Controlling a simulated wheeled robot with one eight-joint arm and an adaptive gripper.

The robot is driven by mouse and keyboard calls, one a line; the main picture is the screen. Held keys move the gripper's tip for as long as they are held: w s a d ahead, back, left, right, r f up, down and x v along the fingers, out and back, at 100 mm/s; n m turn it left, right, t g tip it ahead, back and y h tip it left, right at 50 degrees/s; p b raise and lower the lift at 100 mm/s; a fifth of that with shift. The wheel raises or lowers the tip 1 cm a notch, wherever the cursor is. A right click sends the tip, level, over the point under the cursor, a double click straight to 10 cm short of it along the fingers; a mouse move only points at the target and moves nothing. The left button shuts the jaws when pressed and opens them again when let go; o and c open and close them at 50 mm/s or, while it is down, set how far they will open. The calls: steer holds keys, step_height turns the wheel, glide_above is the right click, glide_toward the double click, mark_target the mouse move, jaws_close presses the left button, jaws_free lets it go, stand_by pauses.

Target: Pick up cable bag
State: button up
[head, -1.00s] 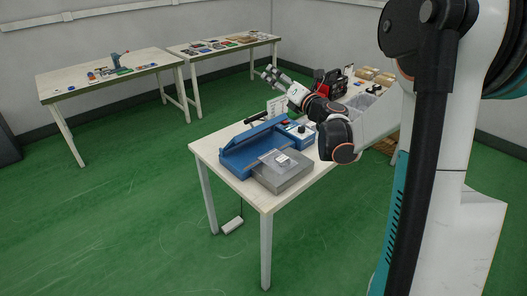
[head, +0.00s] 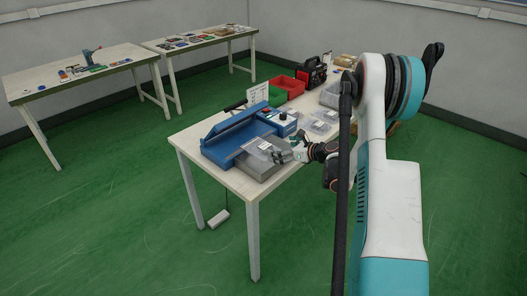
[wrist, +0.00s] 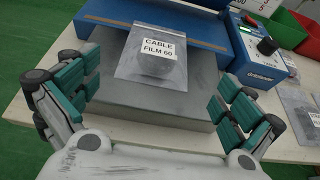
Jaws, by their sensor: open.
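The cable bag (wrist: 151,58) is a clear flat pouch with a dark coil inside and a white label reading "CABLE FILM 60". In the wrist view it lies on a grey block (wrist: 150,118) in front of the blue sealing machine (wrist: 200,29). In the head view the bag (head: 263,147) is small on top of the block. My gripper (wrist: 158,98) is open and empty, its teal-padded fingers spread to the left and right of the block. In the head view my gripper (head: 287,152) is at the block's right side, close to the bag.
Other clear bags (head: 318,122) lie on the table to the right of the machine. A red bin (head: 287,89) and a dark red-and-black device (head: 313,72) stand farther back. Two more tables stand along the walls.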

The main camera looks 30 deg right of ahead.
mark_target(266, 147)
steer(key=x, duration=0.3)
steer(key=shift+w, duration=0.1)
steer(key=b+x, duration=0.2)
steer(key=x, duration=0.3)
steer(key=shift+a, duration=0.2)
steer(key=shift+c, duration=0.2)
steer(key=c, duration=1.8)
steer(key=shift+r, duration=0.15)
